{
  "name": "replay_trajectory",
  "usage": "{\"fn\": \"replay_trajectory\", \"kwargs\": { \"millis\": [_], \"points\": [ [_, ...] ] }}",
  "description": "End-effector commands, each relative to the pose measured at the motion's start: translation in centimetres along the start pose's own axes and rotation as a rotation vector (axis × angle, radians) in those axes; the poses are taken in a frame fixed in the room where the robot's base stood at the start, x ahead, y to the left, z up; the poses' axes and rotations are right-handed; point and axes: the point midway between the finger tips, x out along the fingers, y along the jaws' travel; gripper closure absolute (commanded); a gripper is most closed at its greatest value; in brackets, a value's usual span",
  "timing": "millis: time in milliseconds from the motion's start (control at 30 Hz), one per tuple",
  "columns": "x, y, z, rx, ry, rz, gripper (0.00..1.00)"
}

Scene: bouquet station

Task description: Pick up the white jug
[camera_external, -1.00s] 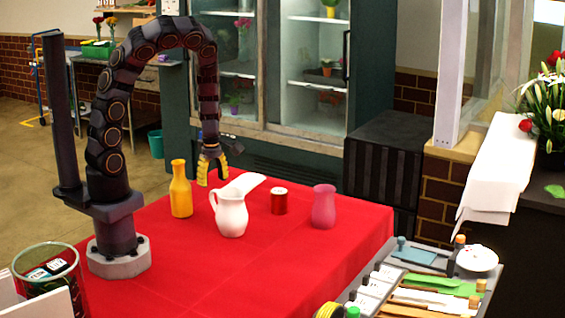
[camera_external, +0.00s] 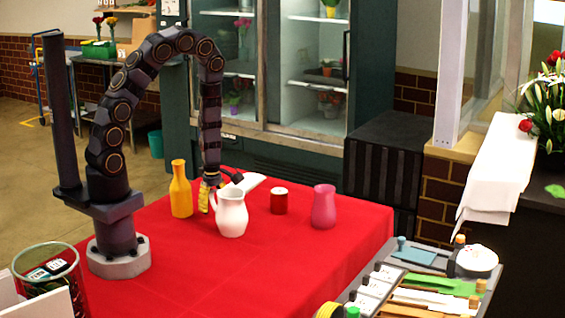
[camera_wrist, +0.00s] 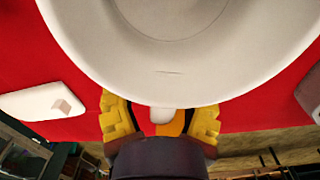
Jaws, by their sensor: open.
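The white jug (camera_external: 231,215) stands upright on the red table, its handle on the left side. In the wrist view the jug (camera_wrist: 180,85) fills the top, seen from above, with its handle (camera_wrist: 161,116) pointing between my fingers. My gripper (camera_external: 206,198) is low behind and left of the jug, at the handle side. The wrist view shows the two yellow fingers of my gripper (camera_wrist: 160,122) apart, one on each side of the handle. I cannot tell whether either finger touches it.
A yellow bottle (camera_external: 181,190) stands left of the jug. A flat white item (camera_external: 248,182) lies behind the jug. The red table (camera_external: 270,265) is clear in front.

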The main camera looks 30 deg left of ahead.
Motion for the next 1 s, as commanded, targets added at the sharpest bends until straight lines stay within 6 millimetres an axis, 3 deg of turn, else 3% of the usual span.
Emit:
{"fn": "replay_trajectory", "kwargs": {
  "millis": [133,167,200,267,1000],
  "points": [
    [-0.03,0.01,0.01,0.0,0.0,0.001,0.52],
    [-0.03,0.02,0.01,0.0,0.0,0.001,0.59],
    [-0.04,0.02,0.01,0.0,0.0,0.001,0.76],
    [-0.04,0.02,0.01,0.0,0.0,0.001,1.0],
    [-0.46,0.08,0.07,0.002,-0.002,0.003,1.0]
  ]
}}
